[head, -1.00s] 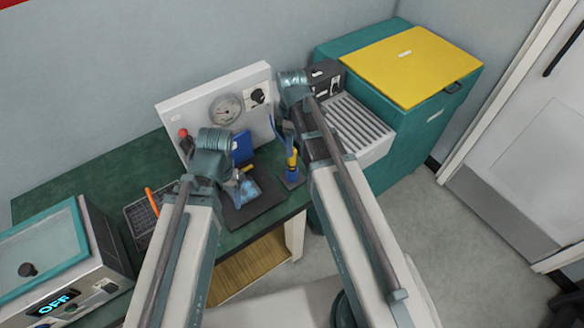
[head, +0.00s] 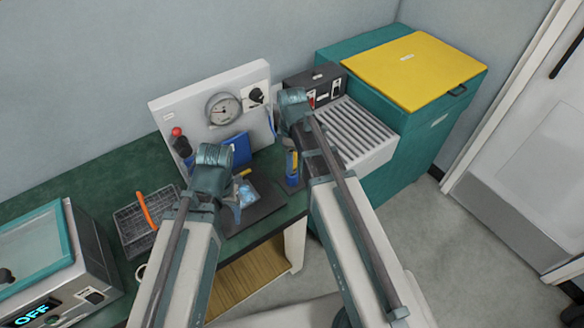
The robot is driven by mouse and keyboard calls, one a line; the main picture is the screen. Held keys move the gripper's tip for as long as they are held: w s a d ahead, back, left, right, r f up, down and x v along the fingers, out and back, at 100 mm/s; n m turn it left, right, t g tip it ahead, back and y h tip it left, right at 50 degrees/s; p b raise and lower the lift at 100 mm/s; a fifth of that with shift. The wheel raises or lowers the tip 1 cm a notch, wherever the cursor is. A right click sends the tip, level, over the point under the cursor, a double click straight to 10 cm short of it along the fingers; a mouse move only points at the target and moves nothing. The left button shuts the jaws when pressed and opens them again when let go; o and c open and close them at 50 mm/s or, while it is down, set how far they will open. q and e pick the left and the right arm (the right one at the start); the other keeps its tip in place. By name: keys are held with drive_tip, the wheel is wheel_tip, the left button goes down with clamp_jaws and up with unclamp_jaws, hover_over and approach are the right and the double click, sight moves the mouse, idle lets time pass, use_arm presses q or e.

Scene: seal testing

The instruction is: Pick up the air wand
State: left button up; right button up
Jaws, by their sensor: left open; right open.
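The air wand (head: 292,170) appears to be the blue and yellow tool standing upright at the bench's right end, near the gauge panel. A thin blue hose (head: 271,122) hangs above it. My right gripper (head: 296,150) is close to the wand's upper part and overlaps it in view. It is open, mostly hidden behind its own arm; I cannot tell whether it touches the wand. My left gripper (head: 234,203) is open and apparently empty, left of the wand and over the dark mat's left side.
A dark mat (head: 265,208) holds a light-blue item (head: 247,193). A white gauge panel (head: 235,85) stands behind. A wire basket (head: 133,222) with an orange handle and an "OFF" machine (head: 95,265) are left. A slatted conveyor (head: 360,130) and a yellow-lidded teal cabinet (head: 412,68) are right.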

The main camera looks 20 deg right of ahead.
clamp_jaws()
drive_tip(key=shift+r, duration=0.1)
idle(0.4)
wheel_tip(320, 180, up, 10)
drive_tip(key=p, duration=1)
